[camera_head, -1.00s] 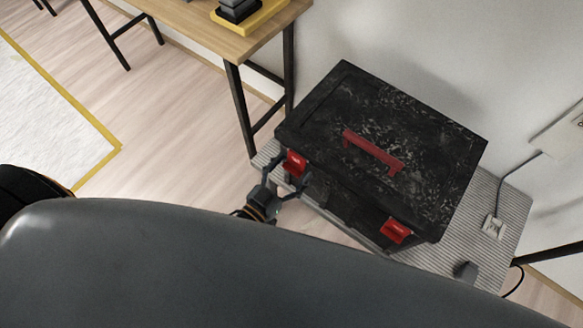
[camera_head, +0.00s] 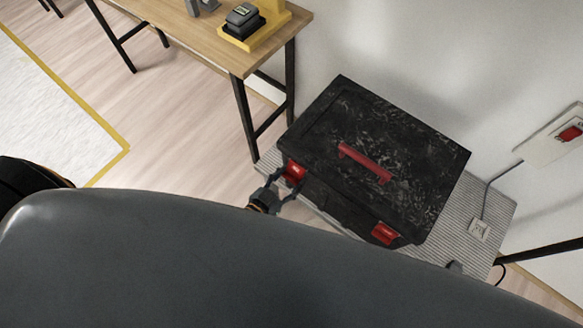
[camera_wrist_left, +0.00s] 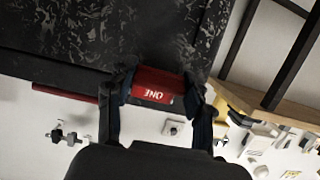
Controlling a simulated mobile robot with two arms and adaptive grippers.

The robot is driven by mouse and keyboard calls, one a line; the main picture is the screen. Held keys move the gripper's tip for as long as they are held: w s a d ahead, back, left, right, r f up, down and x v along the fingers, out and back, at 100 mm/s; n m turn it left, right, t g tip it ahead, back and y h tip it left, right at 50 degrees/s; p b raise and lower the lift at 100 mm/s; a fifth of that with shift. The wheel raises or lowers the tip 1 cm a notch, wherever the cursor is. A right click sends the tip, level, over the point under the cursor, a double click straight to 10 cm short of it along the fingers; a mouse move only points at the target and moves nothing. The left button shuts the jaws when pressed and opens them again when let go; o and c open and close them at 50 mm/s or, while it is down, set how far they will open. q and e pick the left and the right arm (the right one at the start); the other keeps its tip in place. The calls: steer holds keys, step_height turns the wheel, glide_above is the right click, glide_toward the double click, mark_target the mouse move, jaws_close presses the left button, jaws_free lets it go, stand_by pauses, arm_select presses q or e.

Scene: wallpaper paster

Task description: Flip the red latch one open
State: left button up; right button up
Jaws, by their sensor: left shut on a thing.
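The black, speckled toolbox (camera_head: 400,150) has a red handle (camera_head: 365,163) on its lid and two red latches on its front. The red latch one (camera_head: 295,172) is the left one in the head view. It shows upside-down lettering "ONE" in the left wrist view (camera_wrist_left: 156,90). My left gripper (camera_head: 283,183) is at this latch. In the left wrist view its two fingers (camera_wrist_left: 158,98) stand on either side of the latch and are shut on it. The other red latch (camera_head: 385,233) is at the box's right front.
The box stands on a grey ribbed bench (camera_head: 465,215) against a white wall. A wooden table (camera_head: 200,32) with black legs stands at the upper left. Open floor lies at the left.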

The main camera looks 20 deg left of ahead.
mark_target(291, 177)
arm_select(q)
steer(key=r+g+y+p, duration=0.1)
steer(key=g+p, duration=0.1)
steer(key=p, duration=0.3)
steer(key=r+g+p, duration=0.1)
steer(key=g+p, duration=0.1)
steer(key=p, duration=0.3)
steer(key=r+g+y+p, duration=0.1)
steer(key=g+p, duration=0.1)
steer(key=p, duration=0.3)
steer(key=shift+s+a+r+g+y+p, duration=0.25)
steer(key=shift+s+r+g+y+p, duration=0.05)
steer(key=shift+s+r+g+p, duration=0.1)
steer(key=shift+r+g+p, duration=0.1)
steer(key=shift+g+p, duration=0.2)
steer(key=shift+g, duration=0.4)
steer(key=shift+r+g+y, duration=0.1)
steer(key=shift+g+y, duration=0.3)
steer(key=shift+g, duration=0.2)
steer(key=shift+r+g, duration=0.15)
steer(key=shift+g, duration=0.25)
steer(key=shift+y, duration=0.3)
steer(key=o, duration=1.2)
